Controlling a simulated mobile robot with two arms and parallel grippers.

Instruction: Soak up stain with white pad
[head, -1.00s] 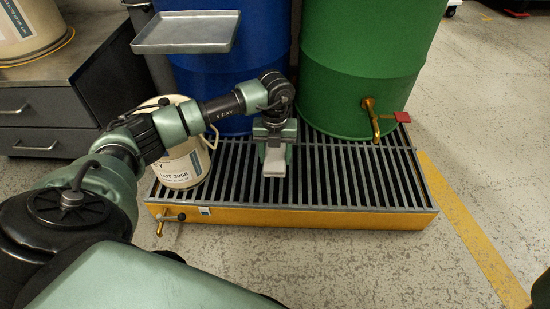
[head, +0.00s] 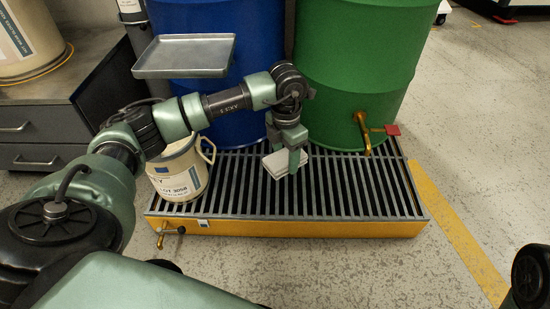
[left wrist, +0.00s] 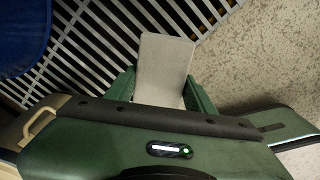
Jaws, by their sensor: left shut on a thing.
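My left gripper (head: 291,157) is shut on a white pad (head: 284,163). It holds the pad over the slatted metal grate (head: 330,186) of the yellow-sided spill pallet, in front of the gap between the blue and green drums. The pad is pale and flat, and tilted in the head view. In the left wrist view the pad (left wrist: 164,66) sticks out between the green fingers, with grate and speckled floor beyond. I cannot tell whether it touches the grate. I cannot make out a stain in either view. My right gripper is not in view.
A blue drum (head: 218,88) and a green drum (head: 357,70) with a brass tap (head: 364,136) stand on the grate. A cream jug (head: 180,172) stands at its left. A metal tray (head: 184,56) is above. Floor is clear in front and right.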

